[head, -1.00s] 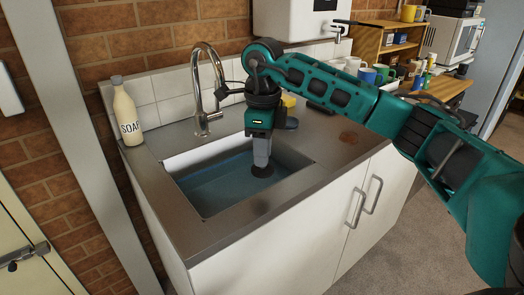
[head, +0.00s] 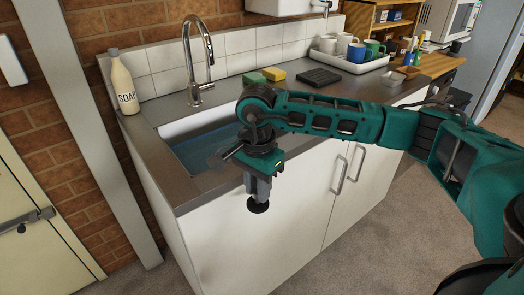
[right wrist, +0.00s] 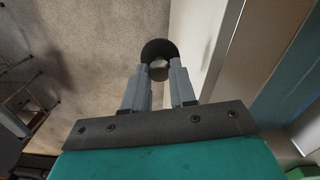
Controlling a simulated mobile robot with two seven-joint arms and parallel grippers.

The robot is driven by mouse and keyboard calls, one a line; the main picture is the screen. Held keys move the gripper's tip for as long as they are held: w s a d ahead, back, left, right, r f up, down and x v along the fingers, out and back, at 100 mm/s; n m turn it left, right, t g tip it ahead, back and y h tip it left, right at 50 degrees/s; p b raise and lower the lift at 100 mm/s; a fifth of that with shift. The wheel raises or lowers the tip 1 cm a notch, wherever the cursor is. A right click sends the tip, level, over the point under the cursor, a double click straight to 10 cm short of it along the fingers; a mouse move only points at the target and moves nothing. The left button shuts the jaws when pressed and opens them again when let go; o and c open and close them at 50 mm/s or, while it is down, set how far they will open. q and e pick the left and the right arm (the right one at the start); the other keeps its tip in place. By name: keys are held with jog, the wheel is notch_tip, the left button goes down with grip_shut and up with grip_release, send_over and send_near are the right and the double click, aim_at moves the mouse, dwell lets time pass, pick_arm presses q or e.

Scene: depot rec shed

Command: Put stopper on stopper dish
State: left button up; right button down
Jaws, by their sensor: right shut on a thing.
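The stopper (head: 258,206) is a black round disc. My right gripper (head: 259,190) is shut on it and points down, in front of the white cabinet doors in the head view. In the right wrist view, the stopper (right wrist: 158,45) sits between the fingertips of the right gripper (right wrist: 159,72), above the carpet beside the cabinet front. My left gripper is out of view.
The sink (head: 205,150) holds bluish water and is partly hidden by my arm. A soap bottle (head: 124,85), tap (head: 199,60), yellow sponge (head: 275,74), black mat (head: 318,77) and rack of mugs (head: 350,62) stand along the counter. The counter's front right stretch looks clear.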

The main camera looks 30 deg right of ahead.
jog(key=s+a+f+n, duration=0.3)
jog(key=f+n, duration=0.2)
jog(key=n, duration=0.2)
jog(key=s+a+f+n, duration=0.3)
jog(key=f+n, duration=0.3)
jog(key=n, duration=0.1)
jog(key=shift+f+n, duration=0.2)
jog(key=shift+n, duration=0.1)
